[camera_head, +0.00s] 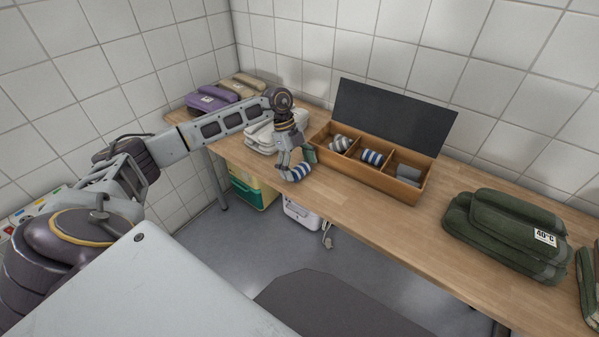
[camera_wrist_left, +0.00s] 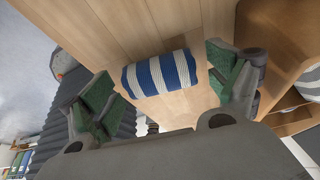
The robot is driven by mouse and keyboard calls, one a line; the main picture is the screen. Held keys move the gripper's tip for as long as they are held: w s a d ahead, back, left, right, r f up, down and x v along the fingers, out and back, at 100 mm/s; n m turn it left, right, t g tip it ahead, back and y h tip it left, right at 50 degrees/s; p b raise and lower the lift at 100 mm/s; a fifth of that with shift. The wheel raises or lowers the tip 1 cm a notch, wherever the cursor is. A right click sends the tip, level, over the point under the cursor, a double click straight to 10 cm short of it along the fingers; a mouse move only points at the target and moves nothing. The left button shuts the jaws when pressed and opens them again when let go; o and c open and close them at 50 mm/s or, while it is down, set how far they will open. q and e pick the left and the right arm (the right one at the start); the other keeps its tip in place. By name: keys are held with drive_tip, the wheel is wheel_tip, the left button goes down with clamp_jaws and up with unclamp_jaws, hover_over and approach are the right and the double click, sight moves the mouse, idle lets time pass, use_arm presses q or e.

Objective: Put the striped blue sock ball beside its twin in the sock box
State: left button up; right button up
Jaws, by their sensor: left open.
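The striped blue sock ball (camera_head: 299,172), blue with white bands, lies on the wooden table near its front edge, left of the sock box. My left gripper (camera_head: 297,160) is over it, open. In the left wrist view, the sock ball (camera_wrist_left: 160,73) lies between the spread green-padded fingers (camera_wrist_left: 165,86), with gaps on both sides. The wooden sock box (camera_head: 366,178) has three compartments and a raised dark lid. A blue-and-white striped ball (camera_head: 372,157) sits in the middle compartment, a grey-and-white striped one (camera_head: 341,143) in the left, and a grey one (camera_head: 408,173) in the right.
Folded white towels (camera_head: 262,136) lie behind my left gripper, with purple (camera_head: 212,99) and beige ones beyond. Green towels (camera_head: 506,232) are stacked at the right. The table (camera_head: 345,204) is clear in front of the box. A green-and-yellow container (camera_head: 251,192) stands below.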

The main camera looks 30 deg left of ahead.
use_arm(q)
drive_tip(key=shift+d+f, duration=0.15)
drive_tip(key=shift+f, duration=0.15)
use_arm(e)
drive_tip(key=shift+r, duration=0.3)
use_arm(q)
drive_tip(key=c, duration=1.2)
use_arm(e)
drive_tip(key=shift+f, duration=0.15)
use_arm(q)
drive_tip(key=shift+r, duration=0.1)
